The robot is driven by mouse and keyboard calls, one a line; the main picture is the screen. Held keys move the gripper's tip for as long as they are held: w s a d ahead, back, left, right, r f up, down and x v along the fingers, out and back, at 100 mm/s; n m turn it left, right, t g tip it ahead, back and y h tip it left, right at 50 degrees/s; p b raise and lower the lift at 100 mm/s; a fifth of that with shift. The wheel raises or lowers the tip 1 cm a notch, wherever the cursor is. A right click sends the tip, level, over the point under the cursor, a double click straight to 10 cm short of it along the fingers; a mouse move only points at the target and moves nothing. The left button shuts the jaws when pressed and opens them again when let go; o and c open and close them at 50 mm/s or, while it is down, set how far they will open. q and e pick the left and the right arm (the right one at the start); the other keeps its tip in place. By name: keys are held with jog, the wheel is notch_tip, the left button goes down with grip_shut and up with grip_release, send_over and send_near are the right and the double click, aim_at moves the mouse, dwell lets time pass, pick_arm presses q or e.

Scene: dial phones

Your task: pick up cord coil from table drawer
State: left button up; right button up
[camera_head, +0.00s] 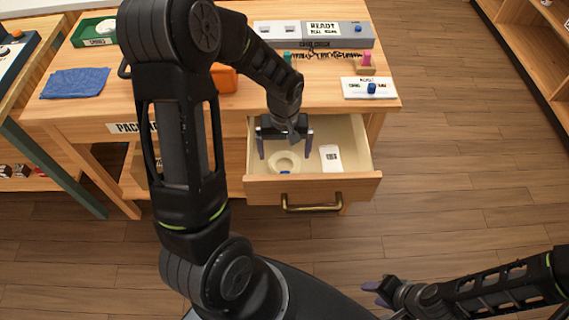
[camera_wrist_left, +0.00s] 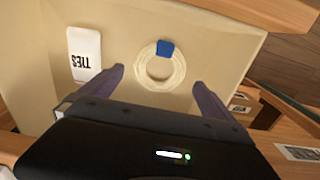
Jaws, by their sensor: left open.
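The cord coil (camera_head: 284,161) is a cream ring with a blue tab, lying on the floor of the open table drawer (camera_head: 355,150). In the left wrist view the coil (camera_wrist_left: 160,82) lies flat, ahead of and between the fingertips, with its blue tab at the top. My left gripper (camera_head: 285,150) is open and empty, its fingers reaching down over the drawer; it also shows in the left wrist view (camera_wrist_left: 158,82). The fingers appear apart from the coil. My right gripper (camera_head: 374,292) is at the bottom right, away from the table; its jaw state is unclear.
A white packet marked TIES (camera_wrist_left: 85,53) lies in the drawer beside the coil, also seen in the head view (camera_head: 330,158). The drawer's front has a brass handle (camera_head: 312,205). The tabletop holds a blue cloth (camera_head: 75,82) and a white card switch (camera_head: 368,88).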

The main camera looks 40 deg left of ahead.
aim_at(285, 167)
pick_arm(q)
notch_tip(285, 167, down, 5)
jog(key=shift+f, duration=0.1)
jog(key=shift+c, duration=0.4)
dwell(0.3)
jog(key=c, duration=1.1)
notch_tip(285, 167, up, 10)
jog(key=shift+r, duration=0.1)
dwell(0.6)
